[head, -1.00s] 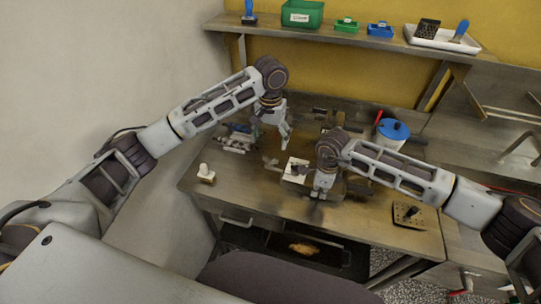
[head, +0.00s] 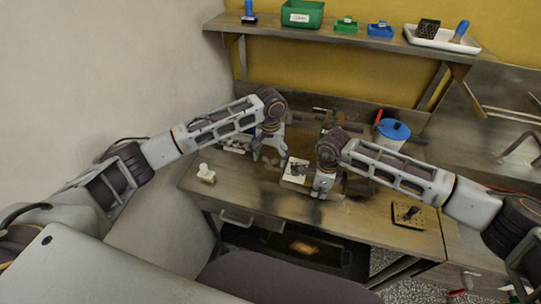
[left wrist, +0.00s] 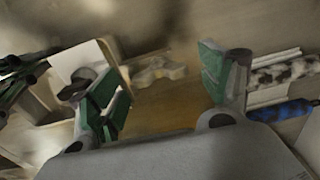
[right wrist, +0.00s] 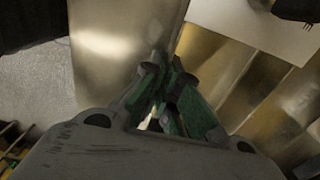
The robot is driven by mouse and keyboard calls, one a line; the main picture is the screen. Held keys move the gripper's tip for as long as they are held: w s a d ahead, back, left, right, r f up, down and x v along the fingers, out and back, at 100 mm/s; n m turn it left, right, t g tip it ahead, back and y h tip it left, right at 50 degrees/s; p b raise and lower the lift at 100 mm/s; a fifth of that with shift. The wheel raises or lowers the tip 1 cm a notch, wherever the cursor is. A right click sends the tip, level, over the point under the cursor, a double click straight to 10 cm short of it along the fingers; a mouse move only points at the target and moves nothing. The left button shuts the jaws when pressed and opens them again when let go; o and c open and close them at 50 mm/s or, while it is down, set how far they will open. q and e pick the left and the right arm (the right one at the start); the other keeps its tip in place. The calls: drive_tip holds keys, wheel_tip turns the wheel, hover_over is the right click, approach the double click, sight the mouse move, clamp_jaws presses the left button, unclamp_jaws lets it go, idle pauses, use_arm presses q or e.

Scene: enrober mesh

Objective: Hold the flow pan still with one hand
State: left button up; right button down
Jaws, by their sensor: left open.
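My left gripper (head: 270,157) is open and empty in the head view, low over the back middle of the steel bench. In the left wrist view its green-padded fingers (left wrist: 165,92) are spread wide, with a pale lobed piece (left wrist: 158,70) beyond them. My right gripper (head: 318,194) is at the front of the dark equipment on the bench. In the right wrist view its fingers (right wrist: 165,95) are close together at the edge of a shiny metal part (right wrist: 115,45), which I take for the flow pan. The exact contact is partly hidden by the fingers.
A white square plate (head: 295,171) lies between the grippers. A white stamp-like piece (head: 206,173) stands on the left of the bench, a blue-lidded pot (head: 393,132) at the back right, and a perforated plate (head: 415,216) at the front right.

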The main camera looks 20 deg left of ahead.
use_arm(q)
drive_tip(key=shift+c, duration=0.4)
drive_tip(key=c, duration=0.9)
drive_tip(key=shift+c, duration=0.2)
drive_tip(key=shift+m, duration=0.5)
drive_tip(key=m, duration=0.3)
drive_tip(key=shift+m, duration=0.3)
drive_tip(key=m, duration=0.4)
drive_tip(key=shift+m, duration=0.4)
drive_tip(key=m, duration=0.4)
drive_tip(key=shift+m, duration=2.3)
